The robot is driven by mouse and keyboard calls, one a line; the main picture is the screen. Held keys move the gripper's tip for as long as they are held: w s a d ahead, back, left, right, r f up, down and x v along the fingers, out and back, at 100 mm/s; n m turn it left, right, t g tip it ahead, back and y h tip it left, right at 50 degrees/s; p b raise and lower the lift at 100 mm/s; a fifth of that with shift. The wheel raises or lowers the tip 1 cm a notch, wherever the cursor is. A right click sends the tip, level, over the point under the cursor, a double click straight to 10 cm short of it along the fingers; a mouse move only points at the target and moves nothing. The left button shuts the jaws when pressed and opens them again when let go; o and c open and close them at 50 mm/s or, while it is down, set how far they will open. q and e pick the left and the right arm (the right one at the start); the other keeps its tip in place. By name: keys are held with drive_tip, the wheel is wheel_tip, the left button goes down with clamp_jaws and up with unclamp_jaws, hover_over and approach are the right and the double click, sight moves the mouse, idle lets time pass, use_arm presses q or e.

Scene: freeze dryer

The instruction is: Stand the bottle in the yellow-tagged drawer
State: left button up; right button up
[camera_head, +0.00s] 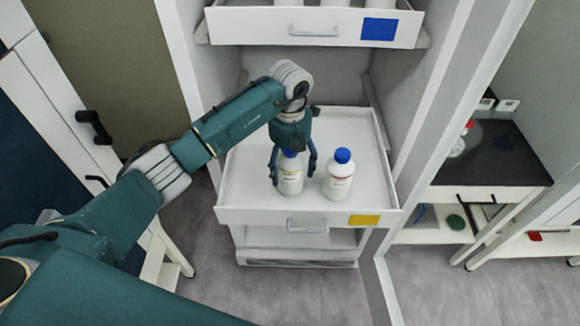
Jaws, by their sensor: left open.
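The yellow-tagged drawer (245,198) is pulled out of the tall cabinet, with the yellow tag (364,220) at the right of its front. Two white bottles with blue caps stand upright in it near the front. My left gripper (293,172) reaches down over the left bottle (290,182), its open fingers on either side of the bottle's top. I cannot tell whether the fingers touch it. The right bottle (338,176) stands a little apart, to the right of the gripper. My right gripper is not in view.
A blue-tagged drawer (250,27) with several white containers is pulled out above. Cabinet walls flank both sides. The back of the yellow-tagged drawer is bare. A dark-topped bench (500,158) stands at the right. Grey floor (215,290) shows in front.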

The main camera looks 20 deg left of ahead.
use_arm(q)
wheel_tip(320, 180, up, 11)
drive_tip(key=b, duration=0.3)
drive_tip(key=shift+f, duration=0.1)
drive_tip(key=shift+r, duration=0.5)
